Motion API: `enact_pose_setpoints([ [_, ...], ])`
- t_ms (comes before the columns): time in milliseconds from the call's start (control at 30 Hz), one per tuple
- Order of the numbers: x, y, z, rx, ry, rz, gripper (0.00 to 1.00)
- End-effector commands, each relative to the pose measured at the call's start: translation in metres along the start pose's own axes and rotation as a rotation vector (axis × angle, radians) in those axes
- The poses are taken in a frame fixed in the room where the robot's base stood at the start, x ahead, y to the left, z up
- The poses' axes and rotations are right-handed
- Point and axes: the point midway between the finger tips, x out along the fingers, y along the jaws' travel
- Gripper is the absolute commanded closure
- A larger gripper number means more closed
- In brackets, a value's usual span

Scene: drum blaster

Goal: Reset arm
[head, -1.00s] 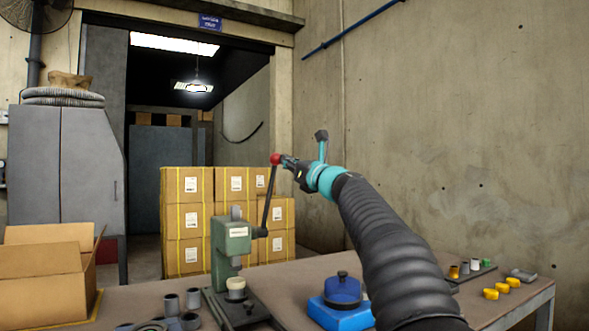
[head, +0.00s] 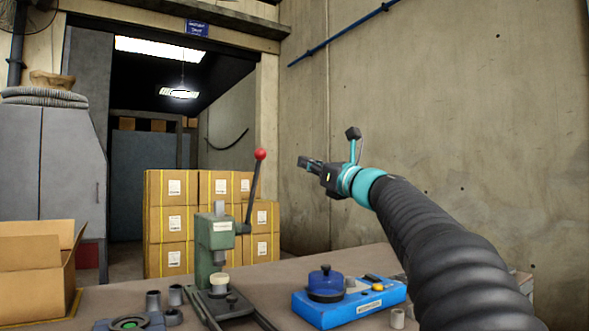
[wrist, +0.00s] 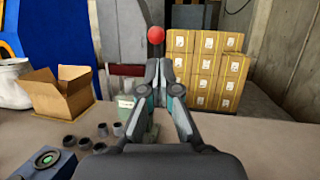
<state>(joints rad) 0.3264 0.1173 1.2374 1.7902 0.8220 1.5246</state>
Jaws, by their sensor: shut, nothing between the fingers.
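My gripper (head: 304,163) is shut and empty, raised above the table at the end of my dark, ribbed arm. In the head view it points left, with a gap between it and the red ball knob (head: 260,154) of the press lever. The lever stands up, tilted slightly right, on the green press (head: 216,240). In the wrist view the fingertips (wrist: 160,66) come together just below the red knob (wrist: 156,35) in the picture. The fingers hide most of the press there.
A blue tray (head: 350,308) with a round blue part is below my arm. An open cardboard box (head: 35,262) stands at the left. Stacked cartons (head: 173,210) stand behind the table, with a concrete wall (head: 450,100) at the right. Several grey cups (wrist: 118,129) stand on the table.

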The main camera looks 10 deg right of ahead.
Motion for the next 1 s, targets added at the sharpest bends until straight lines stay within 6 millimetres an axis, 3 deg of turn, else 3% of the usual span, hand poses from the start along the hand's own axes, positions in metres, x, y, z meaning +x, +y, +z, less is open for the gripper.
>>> enact_pose_setpoints([
  [267,-0.005,0.009,-0.004,-0.033,0.022,0.01,1.0],
  [367,-0.012,0.031,-0.022,-0.151,0.099,0.036,1.0],
  [467,-0.03,0.067,-0.053,-0.354,0.223,0.098,1.0],
  [667,-0.098,0.142,-0.134,-0.848,0.484,0.339,1.0],
  [800,-0.161,0.183,-0.188,-1.173,0.615,0.568,1.0],
  [1000,-0.265,0.224,-0.258,-1.603,0.721,0.977,1.0],
])
